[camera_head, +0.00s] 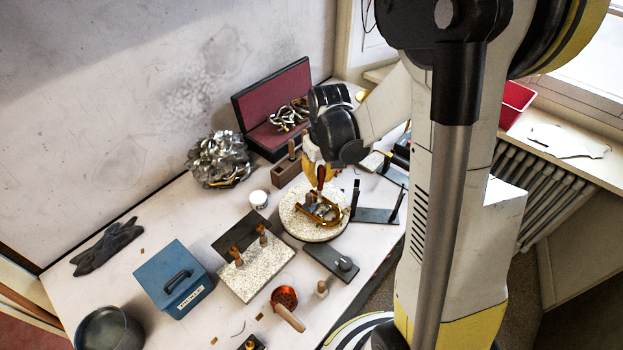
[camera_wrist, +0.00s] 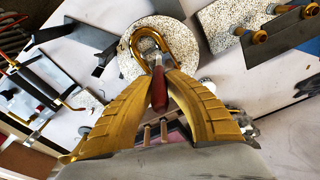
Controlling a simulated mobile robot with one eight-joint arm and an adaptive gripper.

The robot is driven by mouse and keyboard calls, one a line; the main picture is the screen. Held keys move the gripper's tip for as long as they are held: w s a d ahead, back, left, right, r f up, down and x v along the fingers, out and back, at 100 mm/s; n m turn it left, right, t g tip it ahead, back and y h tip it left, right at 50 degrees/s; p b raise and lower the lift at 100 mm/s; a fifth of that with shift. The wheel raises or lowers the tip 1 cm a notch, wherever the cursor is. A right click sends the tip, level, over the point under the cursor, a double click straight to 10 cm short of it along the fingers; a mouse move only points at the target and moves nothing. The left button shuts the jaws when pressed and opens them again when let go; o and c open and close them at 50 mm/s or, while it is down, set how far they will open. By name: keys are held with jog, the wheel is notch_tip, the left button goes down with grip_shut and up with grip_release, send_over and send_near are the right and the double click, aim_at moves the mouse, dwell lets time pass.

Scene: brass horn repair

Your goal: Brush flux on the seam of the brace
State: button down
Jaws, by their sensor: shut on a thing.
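My gripper (camera_head: 318,170) points down over a round speckled board (camera_head: 298,228). In the wrist view, my gripper's yellow fingers (camera_wrist: 163,78) are shut on a red-handled tool (camera_wrist: 158,95), which looks like the flux brush. Its tip reaches toward the brass piece. A curved brass piece (camera_head: 325,211), probably the part with the brace, lies on the board; in the wrist view it shows as a bent brass tube (camera_wrist: 148,38). The brush tip is close to it, but I cannot tell whether they touch. The seam is too small to make out. A small white pot (camera_head: 258,198) stands left of the board.
A dark stand with uprights (camera_head: 375,215) is right of the board. An open red-lined case (camera_head: 285,85) and crumpled foil (camera_head: 220,160) are behind.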

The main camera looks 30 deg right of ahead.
aim_at(320, 201)
jog(key=shift+s+d+f+b, duration=0.15)
jog(key=shift+f+b, duration=0.4)
jog(key=shift+f, duration=0.1)
jog(key=shift+f+b, duration=1.45)
jog(key=shift+f, duration=0.75)
jog(key=shift+f+b, duration=0.45)
jog(key=shift+b, duration=0.1)
notch_tip(320, 201, up, 9)
jog(key=p, duration=0.6)
jog(key=shift+r, duration=0.1)
